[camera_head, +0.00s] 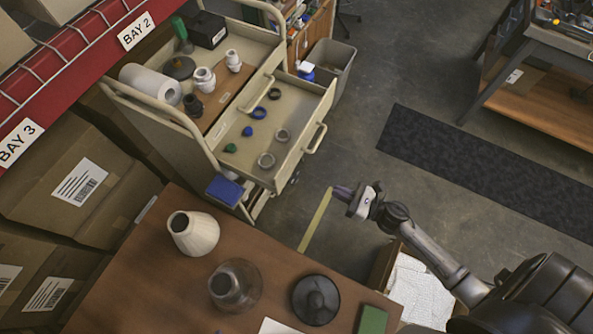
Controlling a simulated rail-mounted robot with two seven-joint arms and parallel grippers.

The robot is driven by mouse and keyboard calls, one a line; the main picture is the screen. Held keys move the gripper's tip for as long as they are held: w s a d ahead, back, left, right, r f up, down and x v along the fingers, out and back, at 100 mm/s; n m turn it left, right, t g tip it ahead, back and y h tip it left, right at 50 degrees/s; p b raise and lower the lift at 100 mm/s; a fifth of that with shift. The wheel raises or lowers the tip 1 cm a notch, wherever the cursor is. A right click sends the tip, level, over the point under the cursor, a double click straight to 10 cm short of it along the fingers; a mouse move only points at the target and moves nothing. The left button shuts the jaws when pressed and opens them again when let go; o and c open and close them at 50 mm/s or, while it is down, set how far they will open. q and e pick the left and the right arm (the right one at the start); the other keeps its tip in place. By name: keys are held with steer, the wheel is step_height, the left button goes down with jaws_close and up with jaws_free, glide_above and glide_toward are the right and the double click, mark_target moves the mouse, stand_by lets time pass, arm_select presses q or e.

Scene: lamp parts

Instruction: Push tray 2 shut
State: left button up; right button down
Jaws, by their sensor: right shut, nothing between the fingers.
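A beige cart (200,150) stands at the upper middle. One of its trays (313,110) is pulled out toward the right, with a handle (315,138) on its front face. Rings and small caps in blue, green and grey lie in it. I cannot read a number on it. My right gripper (340,191) is shut and empty, over the floor below and right of the open tray, apart from the handle. My left gripper is not in view.
A brown table (150,270) at the bottom holds a cream shade (194,233), a glass shade (235,285) and a black base (316,299). A grey bin (331,62) stands behind the tray. A dark mat (480,165) lies on open floor at right.

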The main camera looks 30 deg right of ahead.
mark_target(290, 169)
steer(key=p+x, duration=0.1)
steer(key=x, duration=1.2)
steer(key=shift+w+a, duration=0.25)
steer(key=shift+w, duration=0.2)
